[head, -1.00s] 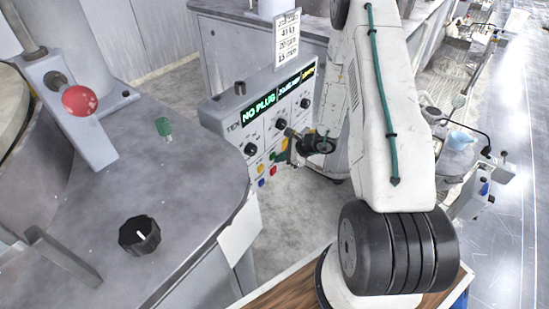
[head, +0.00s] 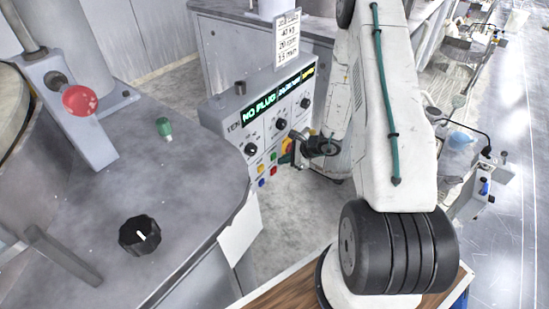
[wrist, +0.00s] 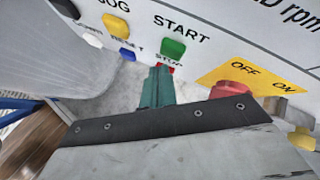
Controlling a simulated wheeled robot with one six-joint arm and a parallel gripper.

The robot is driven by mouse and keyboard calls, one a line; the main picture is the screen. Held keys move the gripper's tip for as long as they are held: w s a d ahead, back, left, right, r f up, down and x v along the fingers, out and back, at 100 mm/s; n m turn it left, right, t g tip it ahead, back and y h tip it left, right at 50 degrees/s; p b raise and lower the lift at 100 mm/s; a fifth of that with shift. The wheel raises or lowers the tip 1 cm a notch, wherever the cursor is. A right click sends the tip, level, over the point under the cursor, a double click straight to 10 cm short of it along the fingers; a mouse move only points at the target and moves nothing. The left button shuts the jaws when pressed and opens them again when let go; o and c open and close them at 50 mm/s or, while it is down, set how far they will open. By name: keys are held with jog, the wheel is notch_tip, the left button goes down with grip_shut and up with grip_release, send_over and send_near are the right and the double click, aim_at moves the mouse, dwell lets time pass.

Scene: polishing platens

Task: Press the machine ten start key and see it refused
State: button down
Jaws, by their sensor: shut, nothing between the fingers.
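The machine ten panel (head: 239,131) is labelled TEN, and its green display (head: 259,107) reads NO PLUG. The green START key (wrist: 172,48) shows clearly in the wrist view, with the red STOP key (wrist: 167,66) just below it. In the head view the START key (head: 273,157) is small, just left of my gripper (head: 288,156). In the wrist view my gripper (wrist: 158,72) is shut and empty. Its green fingertips lie below START and partly cover the STOP label. I cannot tell if they touch the panel, but START is not covered.
A yellow OFF/ON plate with a red knob (wrist: 236,90) is right of the keys. JOG (wrist: 116,25) and RESET (wrist: 127,55) keys are to the left. A bench with a red ball-topped lever (head: 79,100) and a black knob (head: 139,235) stands at left.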

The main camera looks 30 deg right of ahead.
jog(key=s, duration=0.1)
jog(key=s+d, duration=0.1)
jog(key=s, duration=0.2)
jog(key=shift+s+d, duration=0.35)
dwell(0.6)
